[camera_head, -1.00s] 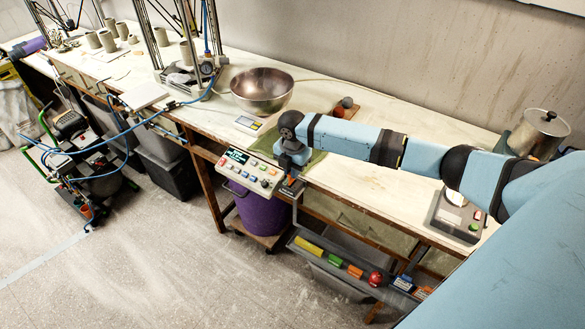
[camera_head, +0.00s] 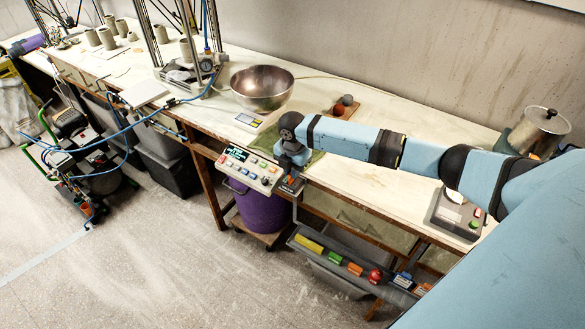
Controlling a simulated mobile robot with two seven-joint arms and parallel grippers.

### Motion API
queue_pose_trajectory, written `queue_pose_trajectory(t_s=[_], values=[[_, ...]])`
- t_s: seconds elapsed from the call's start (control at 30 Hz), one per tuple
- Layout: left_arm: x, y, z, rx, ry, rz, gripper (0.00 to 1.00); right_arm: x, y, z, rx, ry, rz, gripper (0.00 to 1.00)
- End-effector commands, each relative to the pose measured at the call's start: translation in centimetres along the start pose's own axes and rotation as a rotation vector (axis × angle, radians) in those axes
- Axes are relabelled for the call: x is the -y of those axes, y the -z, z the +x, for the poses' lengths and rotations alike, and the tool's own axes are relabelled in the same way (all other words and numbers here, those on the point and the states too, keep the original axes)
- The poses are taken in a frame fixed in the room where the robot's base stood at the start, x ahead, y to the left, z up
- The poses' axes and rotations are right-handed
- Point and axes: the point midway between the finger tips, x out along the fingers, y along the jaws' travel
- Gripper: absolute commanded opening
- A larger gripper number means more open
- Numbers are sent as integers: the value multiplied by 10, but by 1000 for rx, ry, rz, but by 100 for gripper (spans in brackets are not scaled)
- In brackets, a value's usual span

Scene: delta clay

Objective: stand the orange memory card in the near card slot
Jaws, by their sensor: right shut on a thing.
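My right gripper (camera_head: 291,182) points down at the right end of the control panel on the front edge of the bench. It is shut, and a small orange patch shows between its fingertips, which fits the orange memory card (camera_head: 290,180). The card is mostly hidden by the fingers. A small dark holder is just beneath the gripper. I cannot make out the card slots or tell whether the card touches one. My left gripper is out of view.
The control panel (camera_head: 249,170) with coloured knobs is left of the gripper. A metal bowl (camera_head: 262,88) and a green mat (camera_head: 268,138) lie behind. A grey rail tray (camera_head: 320,262) with coloured blocks hangs below the bench front. A purple bin (camera_head: 258,208) stands underneath.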

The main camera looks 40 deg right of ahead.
Motion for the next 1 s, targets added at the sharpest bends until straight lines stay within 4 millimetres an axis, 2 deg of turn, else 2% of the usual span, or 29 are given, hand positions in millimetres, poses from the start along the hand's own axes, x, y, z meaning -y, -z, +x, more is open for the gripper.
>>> queue_pose_trajectory(t_s=[0.3, 0.57, 0.6, 0.7, 0.9, 0.97, 1.0], values=[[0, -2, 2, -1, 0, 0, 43, 0, 0, 10, 0, 0, 0, 0], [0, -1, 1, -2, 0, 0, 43, 0, 0, 10, 0, -1, 0, 0], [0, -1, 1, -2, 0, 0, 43, 0, 0, 10, 0, 0, 0, 19], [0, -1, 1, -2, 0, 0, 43, 0, 0, 10, 0, -1, 0, 42], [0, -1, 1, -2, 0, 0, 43, 0, 0, 10, 0, 0, 0, 42], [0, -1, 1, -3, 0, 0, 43, 0, 0, 10, 0, 0, 0, 56], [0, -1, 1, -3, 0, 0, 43, 0, 0, 10, 0, -1, 0, 59]])
